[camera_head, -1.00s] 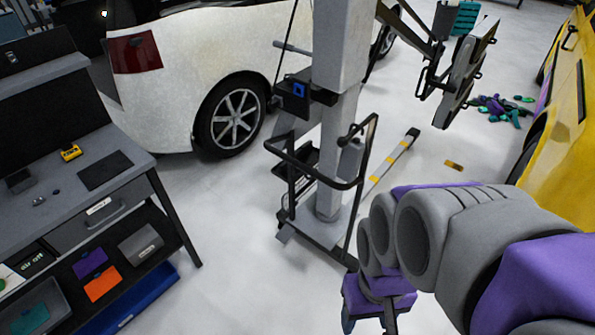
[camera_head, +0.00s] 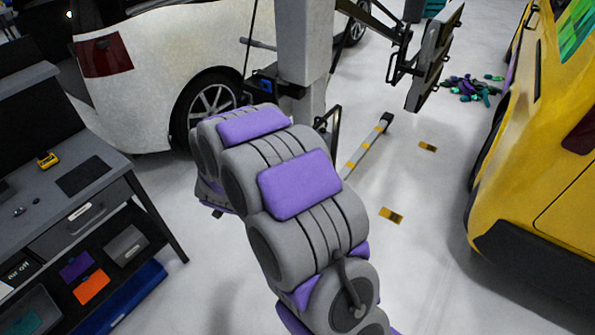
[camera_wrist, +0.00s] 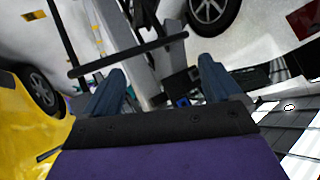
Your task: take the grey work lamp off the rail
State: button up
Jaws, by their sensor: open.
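In the wrist view my gripper (camera_wrist: 161,66) is open, with two dark blue fingers wide apart and nothing held between them. A black tubular rail (camera_wrist: 130,55) crosses in front of the fingers, apparently beyond their tips. In the head view only a bent end of this rail (camera_head: 333,118) shows beside the grey column (camera_head: 304,45); my arm hides the rest. I cannot make out the grey work lamp with certainty in either current view. My gripper is mostly hidden behind my arm in the head view.
A white car (camera_head: 150,60) stands behind the column. A yellow vehicle (camera_head: 535,190) is at the right. A workbench (camera_head: 95,185) is at the left. A dark flat panel (camera_head: 436,55) hangs on a jointed arm.

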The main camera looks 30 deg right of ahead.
jog(key=s+d+f+m+g+h+p, duration=0.1)
jog(key=s+d+m+h, duration=0.1)
jog(key=s+d+h, duration=0.35)
jog(key=s+d+f+m+g+h+p, duration=0.1)
jog(key=s+d+h, duration=0.1)
jog(key=d+h, duration=0.6)
jog(key=shift+y, duration=0.85)
jog(key=x, duration=0.4)
jog(key=b+x, duration=0.1)
jog(key=x, duration=0.4)
jog(key=b+x, duration=0.1)
jog(key=x, duration=0.4)
jog(key=shift+s+d+r, duration=0.15)
jog(key=shift+s+d, duration=0.1)
jog(key=shift+s, duration=0.05)
jog(key=shift+w+d+r+b, duration=0.15)
jog(key=shift+w+d+b, duration=0.15)
jog(key=shift+w+d, duration=0.45)
jog(key=shift+d, duration=0.25)
jog(key=shift+s+x, duration=0.2)
jog(key=shift+x, duration=0.75)
jog(key=shift+a, duration=0.35)
jog(key=c, duration=0.3)
jog(key=shift+a, duration=0.15)
jog(key=c, duration=0.3)
jog(key=shift+d, duration=0.35)
jog(key=c, duration=0.7)
